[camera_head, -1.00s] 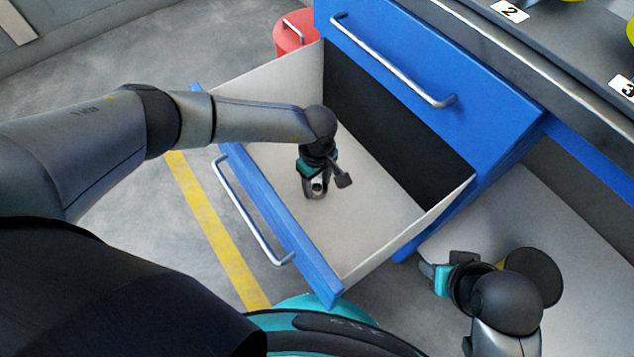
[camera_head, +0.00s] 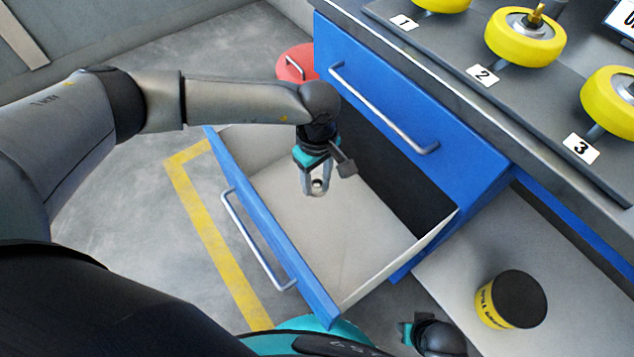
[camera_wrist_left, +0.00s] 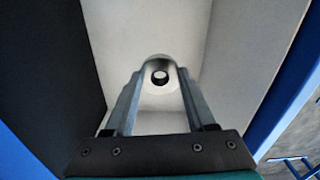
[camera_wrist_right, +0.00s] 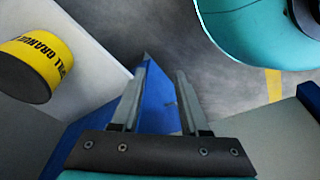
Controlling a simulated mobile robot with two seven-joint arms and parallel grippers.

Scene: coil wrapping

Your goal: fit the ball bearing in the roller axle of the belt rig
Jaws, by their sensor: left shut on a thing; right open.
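My left gripper (camera_head: 315,188) is shut on the ball bearing (camera_head: 318,184), a small ring held between the fingertips inside the open drawer. The left wrist view shows the bearing (camera_wrist_left: 160,76) as a pale ring with a dark centre. My right gripper (camera_wrist_right: 163,68) is open and empty; in the head view only its edge and wrist show at the bottom. Yellow rollers with silver hubs stand on the bench behind labels 1 (camera_head: 440,3), 2 (camera_head: 525,38) and 3 (camera_head: 610,103). Roller 2 has a brass-coloured piece at its hub.
The open blue drawer (camera_head: 272,237) has pale walls around my left gripper. A closed blue drawer with a bar handle (camera_head: 385,108) is above it. A black-lidded yellow canister (camera_head: 510,300) stands on the pale surface at lower right. A red bin (camera_head: 297,63) is behind the drawer.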

